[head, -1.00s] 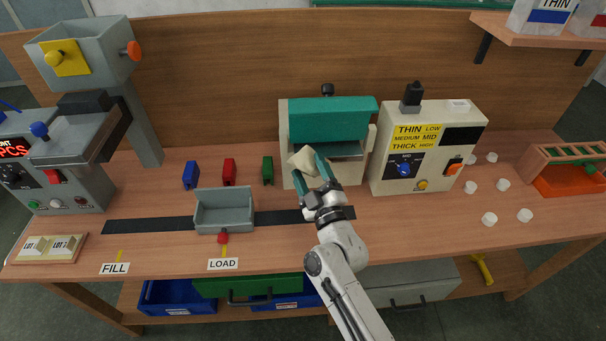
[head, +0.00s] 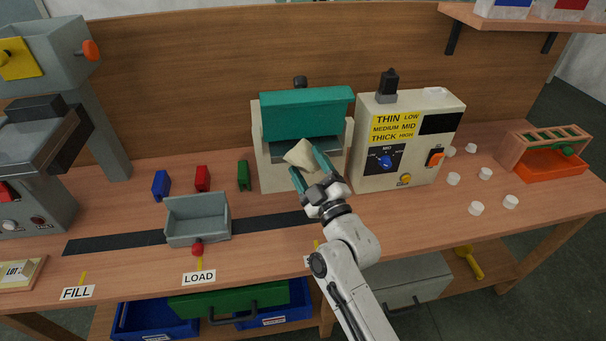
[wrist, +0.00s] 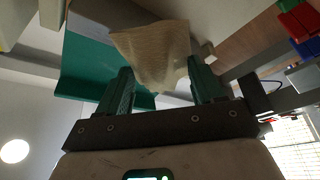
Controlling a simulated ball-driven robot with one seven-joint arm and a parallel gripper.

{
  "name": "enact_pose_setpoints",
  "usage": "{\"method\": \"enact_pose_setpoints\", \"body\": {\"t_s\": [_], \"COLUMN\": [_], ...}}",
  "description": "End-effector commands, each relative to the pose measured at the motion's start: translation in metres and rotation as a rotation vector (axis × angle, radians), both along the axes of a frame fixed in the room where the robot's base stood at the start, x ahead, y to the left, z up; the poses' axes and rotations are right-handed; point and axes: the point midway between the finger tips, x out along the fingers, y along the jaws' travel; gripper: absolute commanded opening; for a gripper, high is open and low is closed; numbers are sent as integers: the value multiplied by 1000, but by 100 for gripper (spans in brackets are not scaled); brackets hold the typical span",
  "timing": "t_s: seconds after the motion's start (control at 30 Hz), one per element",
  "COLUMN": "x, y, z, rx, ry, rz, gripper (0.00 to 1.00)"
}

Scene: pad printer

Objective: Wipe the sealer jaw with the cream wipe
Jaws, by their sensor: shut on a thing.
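The sealer is a cream housing (head: 272,178) with a raised teal cover (head: 306,113); its jaw opening (head: 322,146) lies under the cover, partly hidden by my gripper and the wipe. My gripper (head: 309,166) has teal fingers and is in front of the opening. It is shut on the cream wipe (head: 300,155), a crumpled cloth held at the fingertips. In the wrist view the wipe (wrist: 155,52) spreads between and beyond the fingers, with the teal cover (wrist: 85,65) behind it. I cannot tell whether the wipe touches the jaw.
A control box (head: 404,140) stands close on the right of the sealer. A grey carriage (head: 198,222) sits on the dark track (head: 110,243) to the left. Blue, red and green clips (head: 243,176) stand behind it. Several white caps (head: 475,208) lie at the right.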

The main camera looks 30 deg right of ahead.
Motion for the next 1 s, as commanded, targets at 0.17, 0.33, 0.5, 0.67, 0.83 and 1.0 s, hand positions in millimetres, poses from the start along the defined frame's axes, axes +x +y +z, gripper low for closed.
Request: {"method": "enact_pose_setpoints", "body": {"t_s": [0.17,0.33,0.5,0.67,0.83,1.0], "x": [-1,-2,-4,-7,-9,-11], "y": [-5,-10,-17,-22,-27,-33], "z": [0,-3,-3,-3,-3,-3], "rx": [-1,-1,0,-1,0,0], "ry": [-1,-3,-2,-2,-3,-3], "rz": [-5,-6,-7,-8,-7,-7], "gripper": [43,43,43,43,43,43]}}
